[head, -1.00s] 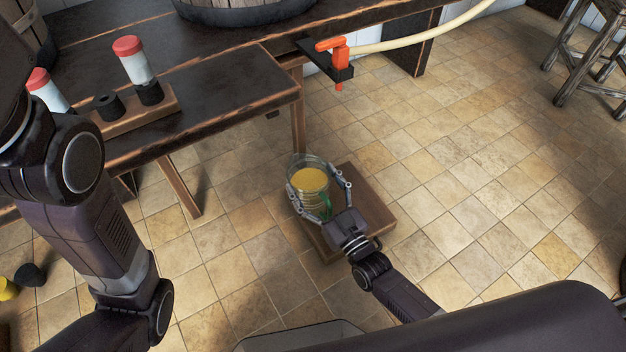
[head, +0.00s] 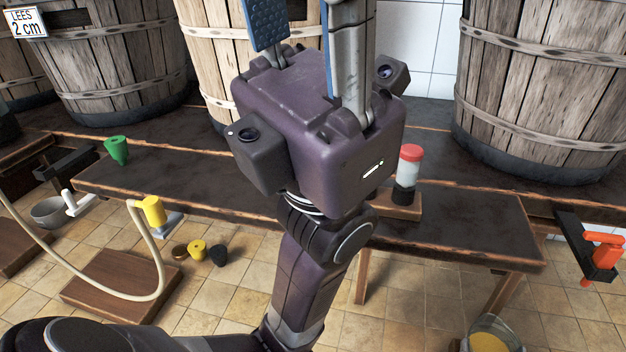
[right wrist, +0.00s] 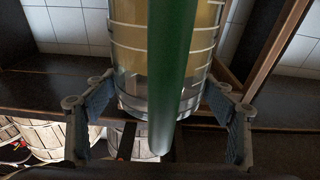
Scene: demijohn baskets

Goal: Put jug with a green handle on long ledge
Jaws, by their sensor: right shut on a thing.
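The jug (head: 490,342) is clear glass with yellow contents, cut off at the bottom right of the head view. Its green handle (right wrist: 172,75) runs down the middle of the right wrist view, in front of the ringed glass body (right wrist: 128,58). My right gripper (right wrist: 158,120) has a finger on each side of the jug and is shut on it. My left gripper (head: 305,30) is large in the middle of the head view, fingers upward, tips out of frame. A long dark ledge (head: 455,232) runs in front of the barrels, partly hidden by my left arm.
A red-capped container (head: 409,168) stands on a small wooden block on the ledge. The ledge's right end looks clear.

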